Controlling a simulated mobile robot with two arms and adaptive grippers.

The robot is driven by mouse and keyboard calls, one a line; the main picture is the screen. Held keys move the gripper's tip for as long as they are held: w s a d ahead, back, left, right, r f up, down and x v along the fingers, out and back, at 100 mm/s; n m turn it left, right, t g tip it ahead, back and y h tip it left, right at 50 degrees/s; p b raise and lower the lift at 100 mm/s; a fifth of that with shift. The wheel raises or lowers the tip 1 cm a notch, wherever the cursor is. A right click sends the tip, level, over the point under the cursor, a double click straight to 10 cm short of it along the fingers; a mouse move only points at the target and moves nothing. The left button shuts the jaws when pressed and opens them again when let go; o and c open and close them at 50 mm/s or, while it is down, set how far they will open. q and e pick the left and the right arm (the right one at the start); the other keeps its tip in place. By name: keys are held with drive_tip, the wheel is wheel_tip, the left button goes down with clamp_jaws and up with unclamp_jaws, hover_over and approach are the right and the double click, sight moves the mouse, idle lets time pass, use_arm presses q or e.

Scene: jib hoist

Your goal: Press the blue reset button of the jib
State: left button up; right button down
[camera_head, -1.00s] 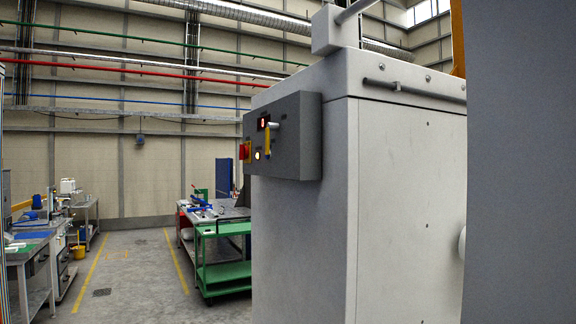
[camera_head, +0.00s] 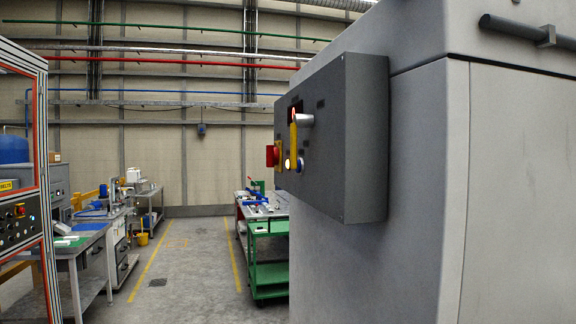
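A dark grey control box (camera_head: 350,140) is fixed to the side of a large light grey cabinet (camera_head: 415,230). I see its front face at a steep angle. A grey knob (camera_head: 304,120) sticks out near the top. Neither of my grippers shows in the head view.
A green cart (camera_head: 268,275) stands beyond the cabinet, before a table with tools. Workbenches (camera_head: 85,250) and a framed panel with an emergency stop (camera_head: 20,210) are at the left. The floor aisle (camera_head: 185,270) between yellow lines is clear.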

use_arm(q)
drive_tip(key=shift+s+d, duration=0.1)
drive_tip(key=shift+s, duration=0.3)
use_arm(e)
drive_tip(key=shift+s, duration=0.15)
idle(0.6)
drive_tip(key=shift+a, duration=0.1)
